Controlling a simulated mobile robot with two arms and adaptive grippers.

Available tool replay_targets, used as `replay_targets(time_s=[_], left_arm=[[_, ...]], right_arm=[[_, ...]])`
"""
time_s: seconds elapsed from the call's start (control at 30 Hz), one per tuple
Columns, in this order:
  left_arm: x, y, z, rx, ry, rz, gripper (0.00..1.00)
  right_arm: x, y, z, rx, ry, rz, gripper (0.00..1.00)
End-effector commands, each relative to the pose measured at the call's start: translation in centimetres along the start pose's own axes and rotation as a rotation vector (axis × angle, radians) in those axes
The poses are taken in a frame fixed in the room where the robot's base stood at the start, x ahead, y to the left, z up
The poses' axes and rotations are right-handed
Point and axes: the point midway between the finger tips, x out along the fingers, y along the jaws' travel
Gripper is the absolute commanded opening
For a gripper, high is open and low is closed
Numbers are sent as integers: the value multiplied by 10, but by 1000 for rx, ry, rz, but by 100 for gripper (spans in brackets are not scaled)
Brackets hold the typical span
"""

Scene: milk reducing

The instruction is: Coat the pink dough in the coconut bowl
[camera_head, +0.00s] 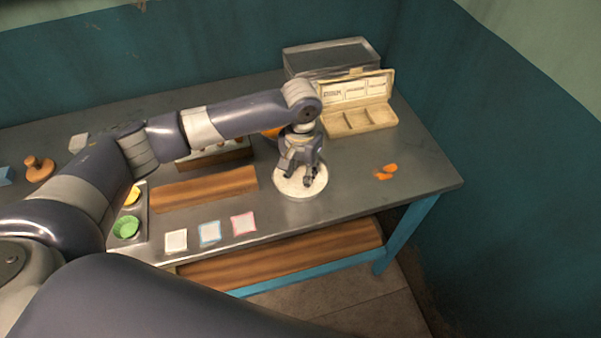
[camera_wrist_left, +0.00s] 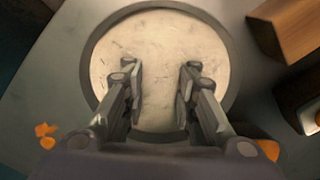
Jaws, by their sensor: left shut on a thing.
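The coconut bowl (camera_head: 299,193), round and filled with pale white flakes, stands on the grey table near its front edge. It also fills the upper middle of the left wrist view (camera_wrist_left: 92,45). My left gripper (camera_head: 298,179) points down into the bowl. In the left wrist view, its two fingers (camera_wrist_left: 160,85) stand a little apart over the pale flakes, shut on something. I cannot make out the pink dough in either view; whatever is between the fingers does not stand out from the flakes. My right gripper is not in view.
An open cream box (camera_head: 360,122) with compartments stands behind the bowl, before a clear case (camera_head: 330,56). Orange pieces (camera_head: 386,171) lie to the right. A wooden board (camera_head: 205,187), a tray with a green cup (camera_head: 126,228) and small square cards (camera_head: 210,232) are left.

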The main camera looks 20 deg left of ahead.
Motion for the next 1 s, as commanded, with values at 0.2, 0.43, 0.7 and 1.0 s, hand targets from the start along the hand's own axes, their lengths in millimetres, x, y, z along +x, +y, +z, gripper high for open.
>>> replay_targets(time_s=[0.2, 0.43, 0.7, 1.0], left_arm=[[0, 0, 0, 0, 0, 0, 7], [0, 0, 0, 0, 0, 0, 7], [-1, 0, 0, 0, -1, 0, 7], [-1, 0, 0, 0, -1, 0, 7]], right_arm=[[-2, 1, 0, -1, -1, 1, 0], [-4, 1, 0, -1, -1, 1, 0], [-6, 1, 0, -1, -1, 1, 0], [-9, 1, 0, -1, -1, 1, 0]])
